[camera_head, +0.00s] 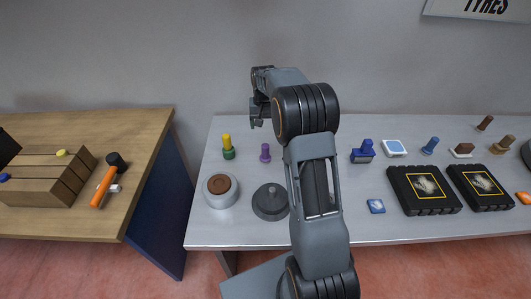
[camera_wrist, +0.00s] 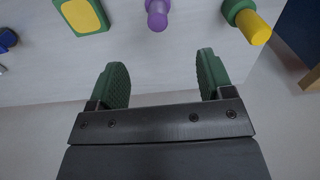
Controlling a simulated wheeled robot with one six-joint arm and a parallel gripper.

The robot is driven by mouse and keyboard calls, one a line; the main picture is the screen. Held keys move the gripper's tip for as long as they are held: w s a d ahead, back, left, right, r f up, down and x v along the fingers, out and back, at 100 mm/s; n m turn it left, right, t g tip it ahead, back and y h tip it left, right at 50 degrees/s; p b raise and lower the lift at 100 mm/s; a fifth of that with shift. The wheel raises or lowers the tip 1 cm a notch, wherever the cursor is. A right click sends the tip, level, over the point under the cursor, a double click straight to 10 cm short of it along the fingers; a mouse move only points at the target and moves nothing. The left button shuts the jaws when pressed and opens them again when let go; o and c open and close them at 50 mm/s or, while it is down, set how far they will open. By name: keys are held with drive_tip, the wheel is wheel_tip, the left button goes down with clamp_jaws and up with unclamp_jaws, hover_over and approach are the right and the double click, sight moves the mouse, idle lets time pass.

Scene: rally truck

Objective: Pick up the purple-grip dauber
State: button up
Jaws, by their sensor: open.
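The purple-grip dauber (camera_head: 265,152) stands upright on the grey table, left of my arm in the head view. In the wrist view the purple dauber (camera_wrist: 157,14) is at the top edge, partly cut off, in line with the gap between my fingers. My gripper (camera_wrist: 160,76) is open and empty, with its two green-padded fingers apart from the dauber. In the head view my gripper (camera_head: 257,112) is raised above the table's back part, partly hidden by my own wrist.
A yellow-grip green dauber (camera_head: 228,146) stands left of the purple one. A green and yellow pad (camera_wrist: 82,15) lies on its other side. A round pot with brown top (camera_head: 220,189) and a dark grey round weight (camera_head: 270,202) are nearer the front.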

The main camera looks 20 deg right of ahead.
sight(265, 145)
drive_tip(key=f, duration=0.5)
drive_tip(key=w+d+f+p, duration=0.1)
drive_tip(key=f, duration=0.2)
drive_tip(key=shift+f, duration=0.35)
drive_tip(key=shift+f+p, duration=1.15)
drive_tip(key=shift+f, duration=2.05)
drive_tip(key=shift+c, duration=0.4)
drive_tip(key=c, duration=0.9)
drive_tip(key=shift+c, duration=0.2)
drive_tip(key=shift+r, duration=0.1)
